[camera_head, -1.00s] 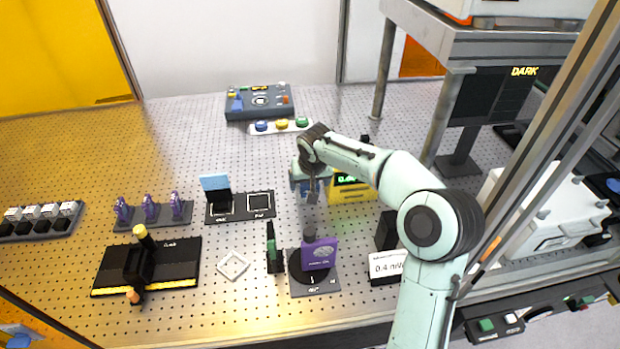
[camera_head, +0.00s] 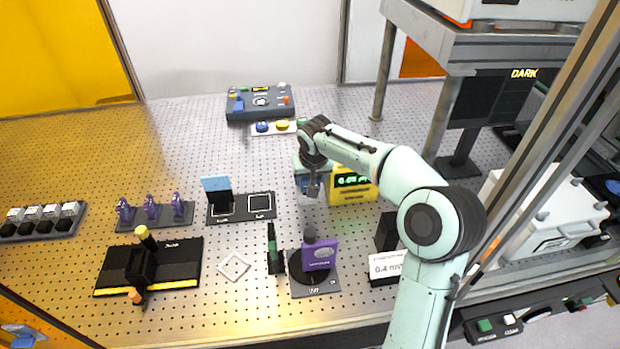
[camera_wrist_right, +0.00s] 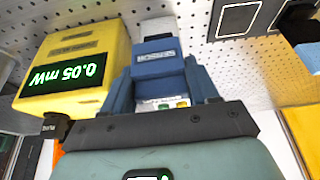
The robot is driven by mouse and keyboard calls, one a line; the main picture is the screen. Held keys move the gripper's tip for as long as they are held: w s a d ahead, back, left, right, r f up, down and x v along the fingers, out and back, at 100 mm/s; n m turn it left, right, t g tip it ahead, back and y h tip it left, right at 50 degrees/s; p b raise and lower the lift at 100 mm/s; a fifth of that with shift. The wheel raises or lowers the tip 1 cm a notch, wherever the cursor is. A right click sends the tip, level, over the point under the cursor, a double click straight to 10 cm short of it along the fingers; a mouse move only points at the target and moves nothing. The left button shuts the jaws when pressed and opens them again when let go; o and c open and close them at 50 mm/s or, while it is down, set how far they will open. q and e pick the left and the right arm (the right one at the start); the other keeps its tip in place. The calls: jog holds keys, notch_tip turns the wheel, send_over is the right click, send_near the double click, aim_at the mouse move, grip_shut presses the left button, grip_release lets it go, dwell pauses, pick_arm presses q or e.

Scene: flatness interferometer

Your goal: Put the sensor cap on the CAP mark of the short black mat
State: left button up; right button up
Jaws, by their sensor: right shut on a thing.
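My right gripper (camera_head: 313,190) is shut on a blue block with a pale label (camera_wrist_right: 153,52), which looks like the sensor cap. It holds the block beside the yellow meter (camera_head: 352,187); I cannot tell whether the block touches anything beneath it. In the right wrist view, the meter (camera_wrist_right: 75,70) reads 0.05 mW, left of the gripper (camera_wrist_right: 160,85). The short black mat (camera_head: 240,219) lies left of the gripper, with two white-outlined squares. A light blue plate on a black stand (camera_head: 215,187) occupies its left square; the right square is empty. The mat lettering is too small to read. My left gripper is not in view.
Purple clips (camera_head: 151,207) on a grey strip stand left of the mat. A purple part on a round stage (camera_head: 319,255) and a slim black-green piece (camera_head: 274,249) stand in front. A grey control box (camera_head: 259,103) is behind. Bare perforated table lies between mat and gripper.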

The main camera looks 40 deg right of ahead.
jog(key=shift+r, duration=1.9)
